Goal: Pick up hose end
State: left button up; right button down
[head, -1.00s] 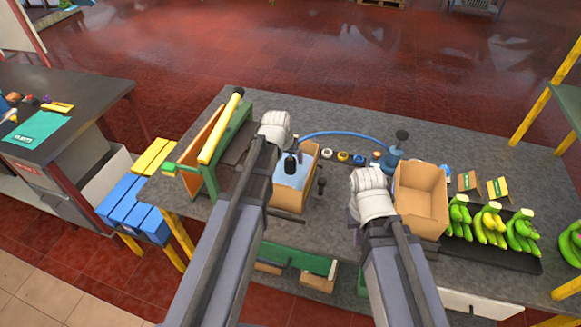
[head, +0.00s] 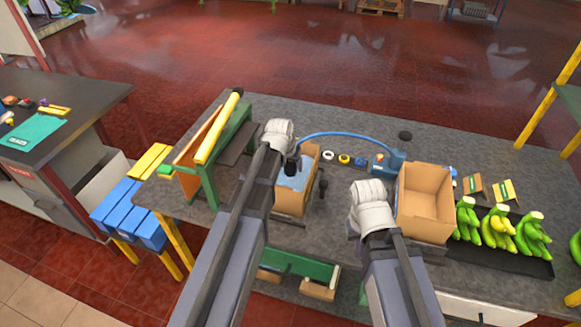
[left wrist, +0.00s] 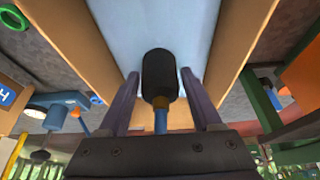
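The hose end is a black nozzle (left wrist: 160,76) with a brass-coloured ring and a blue hose behind it. In the head view the black nozzle (head: 291,166) shows over a cardboard box with a light blue inside (head: 297,178). In the left wrist view my left gripper (left wrist: 160,73) is open, one finger on each side of the nozzle, with gaps on both sides. In the head view its fingers are mostly hidden by my wrist. My right gripper (head: 370,205) hangs left of the open box; its fingers are hidden. The blue hose (head: 345,135) arcs right to a blue pump (head: 394,160).
An open empty cardboard box (head: 425,205) stands beside my right arm. Green bananas (head: 500,230) lie on a dark tray at the right. A green and orange rack with a yellow bar (head: 220,125) stands left of my left arm. The grey tabletop behind is mostly clear.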

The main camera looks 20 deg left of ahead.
pick_arm(q)
grip_shut()
dwell(0.3)
dwell(0.3)
